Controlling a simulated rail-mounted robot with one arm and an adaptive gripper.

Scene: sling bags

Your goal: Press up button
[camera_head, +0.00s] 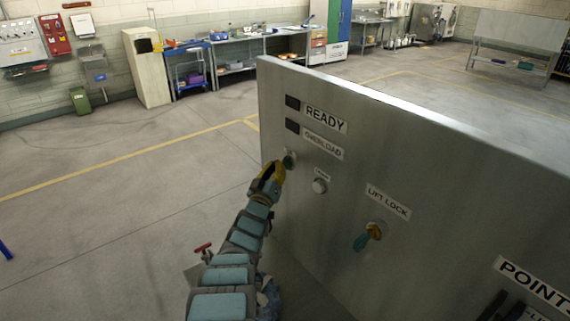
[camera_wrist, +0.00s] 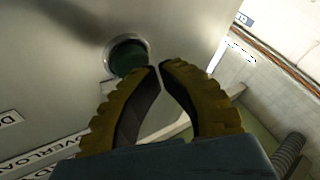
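A green round button (camera_head: 289,159) with a metal rim sits on the grey control panel (camera_head: 450,190), below the OVERLOAD label. It also shows in the wrist view (camera_wrist: 128,57), just beyond my fingertips and a little to their left. My gripper (camera_head: 276,168) is beside the button at the panel's left part. In the wrist view its two yellow ribbed fingers (camera_wrist: 160,70) have their tips together, with nothing seen between them. Whether the tips touch the button cannot be told. A second round knob (camera_head: 320,186) with a small label above it is to the right.
A key switch (camera_head: 370,236) with a teal tag sticks out under the LIFT LOCK label. Two dark indicators (camera_head: 292,103) are at the panel's upper left. Dark handles (camera_head: 505,306) show at lower right. The floor left of the panel is open.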

